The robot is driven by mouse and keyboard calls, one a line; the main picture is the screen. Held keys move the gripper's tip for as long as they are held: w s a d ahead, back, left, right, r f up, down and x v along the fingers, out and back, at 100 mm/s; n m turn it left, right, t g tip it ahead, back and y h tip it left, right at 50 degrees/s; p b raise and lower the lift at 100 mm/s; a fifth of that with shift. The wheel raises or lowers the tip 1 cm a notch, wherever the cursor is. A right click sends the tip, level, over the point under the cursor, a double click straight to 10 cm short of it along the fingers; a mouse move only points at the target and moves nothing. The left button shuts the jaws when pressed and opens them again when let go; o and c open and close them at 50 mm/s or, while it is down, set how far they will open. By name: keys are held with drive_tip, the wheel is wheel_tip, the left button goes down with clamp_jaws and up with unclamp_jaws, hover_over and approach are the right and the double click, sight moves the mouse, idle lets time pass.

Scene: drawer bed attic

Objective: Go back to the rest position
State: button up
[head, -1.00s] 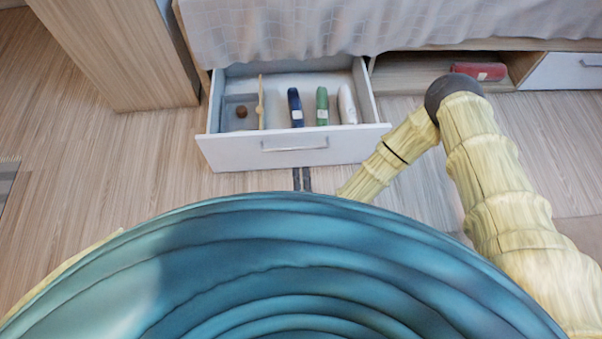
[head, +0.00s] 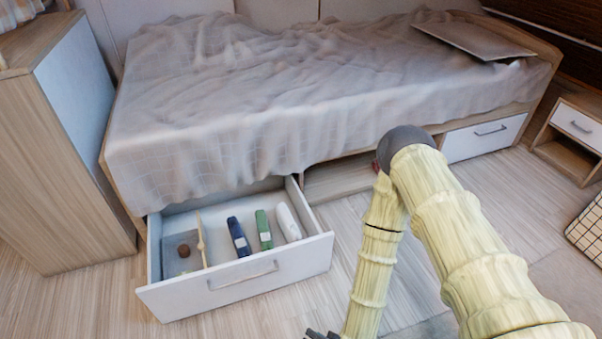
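My gripper (head: 322,334) shows only as a dark piece at the bottom edge of the head view, at the end of my yellow arm. Most of it is cut off, so I cannot tell whether it is open or shut. It is in front of the open white drawer (head: 245,284) and apart from it. In the drawer lie a blue item (head: 238,235), a green item (head: 263,228) and a white item (head: 289,222). A small brown round object (head: 183,251) lies in the left compartment, beside a light wooden divider (head: 201,240).
The bed (head: 300,100) with a grey cover stands behind the drawer. A wooden cabinet (head: 85,200) is close on the left. A closed bed drawer (head: 484,138) and a nightstand (head: 570,135) are at the right. A dark red thing in the bed's open shelf is mostly hidden by my arm.

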drive_tip(key=s+d+r+n+g+h, duration=0.25)
drive_tip(key=s+d, duration=0.35)
drive_tip(key=d, duration=0.3)
drive_tip(key=s+d+r+n+g+h, duration=0.15)
drive_tip(key=s+d+g, duration=0.3)
drive_tip(key=d, duration=0.55)
wheel_tip(320, 180, up, 35)
drive_tip(key=s+p, duration=0.1)
drive_tip(key=p, duration=3.3)
drive_tip(key=shift+t, duration=0.3)
